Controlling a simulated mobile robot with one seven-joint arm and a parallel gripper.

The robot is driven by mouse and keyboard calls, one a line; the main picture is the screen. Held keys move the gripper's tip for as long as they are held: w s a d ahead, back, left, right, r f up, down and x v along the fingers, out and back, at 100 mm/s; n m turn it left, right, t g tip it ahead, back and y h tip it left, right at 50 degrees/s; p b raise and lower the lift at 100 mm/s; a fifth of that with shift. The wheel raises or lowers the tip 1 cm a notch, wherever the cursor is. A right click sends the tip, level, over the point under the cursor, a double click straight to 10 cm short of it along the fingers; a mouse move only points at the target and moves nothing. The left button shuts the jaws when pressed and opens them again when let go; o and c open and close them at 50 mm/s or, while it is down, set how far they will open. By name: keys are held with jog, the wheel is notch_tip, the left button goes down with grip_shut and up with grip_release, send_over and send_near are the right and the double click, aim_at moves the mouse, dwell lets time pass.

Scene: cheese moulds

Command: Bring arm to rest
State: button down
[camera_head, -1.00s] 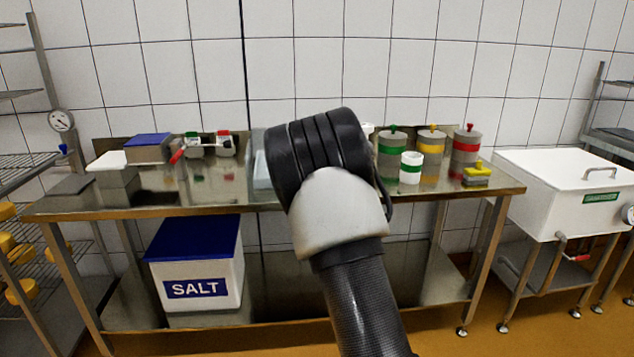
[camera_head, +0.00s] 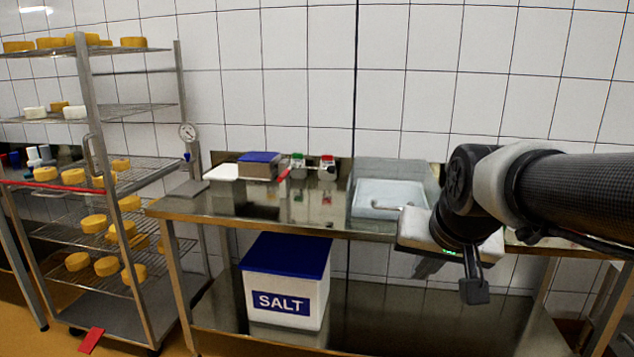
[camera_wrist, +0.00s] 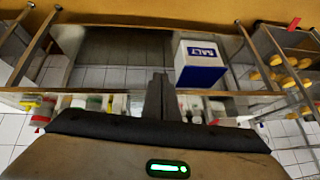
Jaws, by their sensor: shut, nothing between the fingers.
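My arm comes in from the right in the head view and bends down at the wrist. My gripper (camera_head: 474,290) hangs fingers down in front of the steel table (camera_head: 275,226), at its right part. It is shut, with nothing held. In the wrist view my gripper (camera_wrist: 160,92) shows as one dark closed pair of fingers, with the table's lower shelf and floor beyond. My forearm and wrist hide the right end of the table.
The table carries a blue-lidded box (camera_head: 259,164), small bottles and a pale basin (camera_head: 388,198). A salt bin (camera_head: 287,282) stands on its lower shelf; it also shows in the wrist view (camera_wrist: 200,63). A wire rack (camera_head: 150,240) with yellow cheeses stands left.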

jog(key=s+a+f+n+g, duration=0.1)
jog(key=s+a+f, duration=0.1)
jog(key=s, duration=0.5)
jog(key=s+a+f+n+g, duration=0.1)
jog(key=s+f+n, duration=0.1)
jog(key=s, duration=0.6)
notch_tip(320, 180, up, 24)
jog(key=p, duration=2.3)
jog(key=shift+w+f, duration=0.15)
jog(key=shift+f, duration=0.1)
jog(key=shift+a, duration=0.1)
